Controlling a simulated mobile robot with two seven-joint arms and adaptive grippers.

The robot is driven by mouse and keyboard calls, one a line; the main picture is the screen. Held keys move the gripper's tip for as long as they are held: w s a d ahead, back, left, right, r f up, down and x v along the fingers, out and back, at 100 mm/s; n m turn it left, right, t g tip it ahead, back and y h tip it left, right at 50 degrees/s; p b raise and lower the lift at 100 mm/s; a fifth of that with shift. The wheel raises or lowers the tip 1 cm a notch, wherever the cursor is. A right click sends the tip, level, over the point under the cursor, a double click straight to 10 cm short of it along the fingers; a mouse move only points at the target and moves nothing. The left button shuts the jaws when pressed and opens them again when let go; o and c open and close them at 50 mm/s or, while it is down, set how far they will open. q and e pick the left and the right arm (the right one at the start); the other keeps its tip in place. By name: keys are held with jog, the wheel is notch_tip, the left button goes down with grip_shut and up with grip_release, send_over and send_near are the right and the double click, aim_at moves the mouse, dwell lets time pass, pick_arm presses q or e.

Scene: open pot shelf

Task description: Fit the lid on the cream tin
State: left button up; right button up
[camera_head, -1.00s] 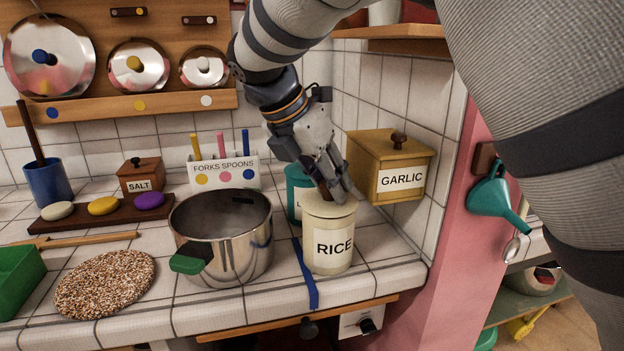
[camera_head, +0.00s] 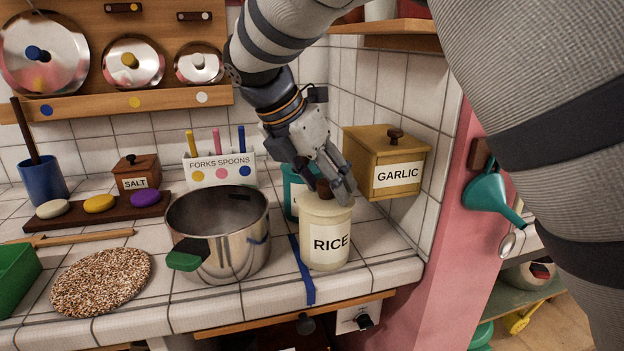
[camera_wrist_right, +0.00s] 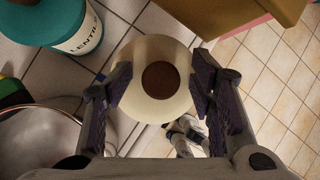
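The cream tin (camera_head: 325,245), marked RICE, stands upright near the counter's right front edge. Its cream lid (camera_head: 345,210) with a brown knob (camera_head: 323,190) lies on top of it. In the right wrist view the round lid (camera_wrist_right: 150,105) and its knob (camera_wrist_right: 161,79) show from above. My right gripper (camera_head: 330,187) is just over the tin. Its fingers (camera_wrist_right: 160,84) are spread on either side of the knob with clear gaps to it. Whether the lid is fully seated all round cannot be told. My left gripper is not in view.
A steel pot (camera_head: 228,240) stands left of the tin, with a blue strip (camera_head: 302,270) between. A teal tin (camera_head: 291,190) is close behind. The yellow GARLIC box (camera_head: 385,160) is at the back right. A speckled mat (camera_head: 100,282) lies at the front left.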

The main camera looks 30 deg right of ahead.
jog(key=v, duration=1.2)
